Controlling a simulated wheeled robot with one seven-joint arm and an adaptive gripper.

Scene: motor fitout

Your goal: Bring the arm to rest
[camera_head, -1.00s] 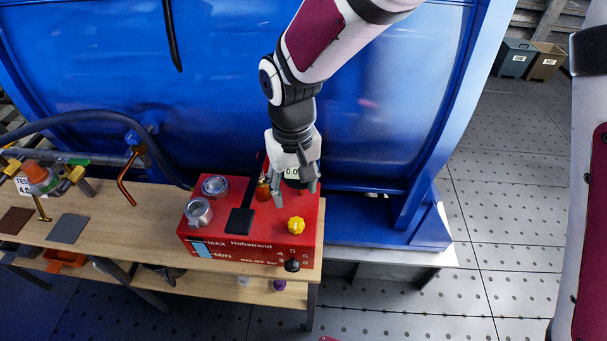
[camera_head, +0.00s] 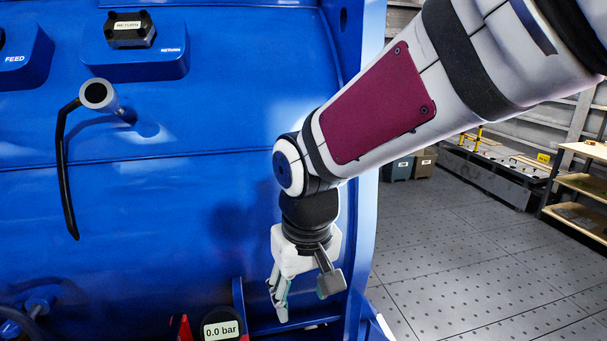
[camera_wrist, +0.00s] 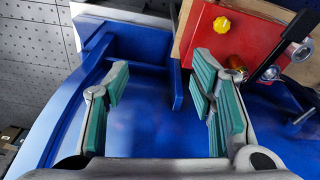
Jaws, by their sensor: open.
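My gripper (camera_head: 303,290) hangs pointing down in the head view, in front of the big blue housing (camera_head: 200,190). Its fingers are apart with nothing between them. In the wrist view the green-padded fingers of my gripper (camera_wrist: 160,110) are spread wide, with only blue surface behind the gap. The red pump box (camera_wrist: 245,45) with a yellow knob (camera_wrist: 221,25) lies beyond the right finger, apart from it. In the head view only the 0.0 bar gauge (camera_head: 221,330) and a sliver of red show at the bottom edge.
A black lever (camera_head: 68,170) hangs from a stub on the housing at left. FEED and RETURN blocks (camera_head: 140,65) sit above. Grey perforated floor (camera_head: 470,260) is open at right. Bins (camera_head: 410,165) and a wooden shelf (camera_head: 585,185) stand farther back.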

